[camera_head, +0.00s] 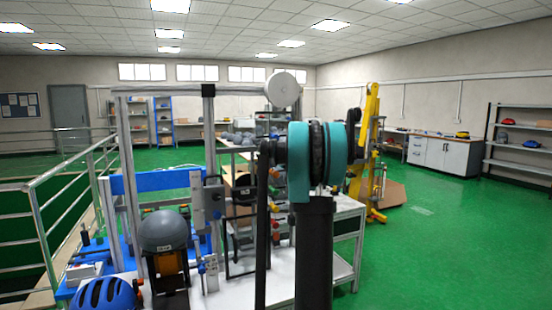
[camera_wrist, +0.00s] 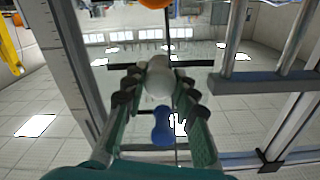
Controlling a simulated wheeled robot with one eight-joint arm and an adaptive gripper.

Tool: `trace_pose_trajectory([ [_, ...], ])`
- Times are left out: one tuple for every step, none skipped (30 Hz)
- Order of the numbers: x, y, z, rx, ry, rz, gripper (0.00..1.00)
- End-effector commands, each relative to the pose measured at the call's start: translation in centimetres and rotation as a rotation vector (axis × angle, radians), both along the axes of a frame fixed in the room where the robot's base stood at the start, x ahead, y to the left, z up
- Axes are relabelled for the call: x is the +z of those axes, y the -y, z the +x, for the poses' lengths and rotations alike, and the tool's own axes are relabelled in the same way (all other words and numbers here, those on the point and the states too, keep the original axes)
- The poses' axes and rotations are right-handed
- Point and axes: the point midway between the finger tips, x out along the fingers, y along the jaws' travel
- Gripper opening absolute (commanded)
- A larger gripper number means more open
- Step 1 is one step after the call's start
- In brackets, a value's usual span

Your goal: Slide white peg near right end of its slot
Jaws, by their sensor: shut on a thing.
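The white peg (camera_wrist: 158,78) shows in the wrist view as a pale rounded knob between the fingertips. My gripper (camera_wrist: 157,88) is shut on it, with a finger on either side. A dark horizontal strip (camera_wrist: 120,64) runs behind the peg; I cannot tell if it is the slot, nor where the peg sits along it. In the head view my arm hides the gripper and the peg.
A blue knob (camera_wrist: 161,125) and an orange one (camera_wrist: 155,3) show in the wrist view, with metal posts at right. In the head view a drop tower frame (camera_head: 209,130), a grey helmet (camera_head: 163,231) and a blue helmet (camera_head: 107,294) stand left. Green floor (camera_head: 450,230) is clear at right.

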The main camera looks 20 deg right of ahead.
Motion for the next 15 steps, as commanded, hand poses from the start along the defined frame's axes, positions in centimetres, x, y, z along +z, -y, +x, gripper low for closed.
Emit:
trace_pose_trajectory([
  [0.0, 0.0, 0.0, 0.0, 0.0, 0.0, 0.0],
  [0.0, 0.0, 0.0, 0.0, 0.0, 0.0, 0.0],
  [0.0, 0.0, 0.0, 0.0, 0.0, 0.0, 0.0],
  [0.0, 0.0, 0.0, 0.0, 0.0, 0.0, 0.0],
  [0.0, 0.0, 0.0, 0.0, 0.0, 0.0, 0.0],
  [0.0, 0.0, 0.0, 0.0, 0.0, 0.0, 0.0],
  [0.0, 0.1, 0.0, 0.0, 0.0, 0.0, 0.0],
  [0.0, 0.2, 0.0, -0.001, 0.0, 0.0, 0.0],
  [0.0, 0.6, 0.0, -0.001, 0.0, 0.0, 0.0],
  [0.0, 0.9, 0.0, -0.002, -0.001, 0.0, 0.0],
  [0.0, 1.4, 0.0, -0.003, 0.0, 0.0, 0.0],
  [0.0, 2.1, 0.1, -0.005, 0.0, 0.0, 0.0],
  [0.0, 2.7, 0.1, -0.006, 0.0, 0.0, 0.0],
  [0.0, 3.4, 0.1, -0.007, 0.0, 0.0, 0.0],
  [0.0, 4.3, 0.1, -0.008, 0.0, 0.0, 0.0],
])
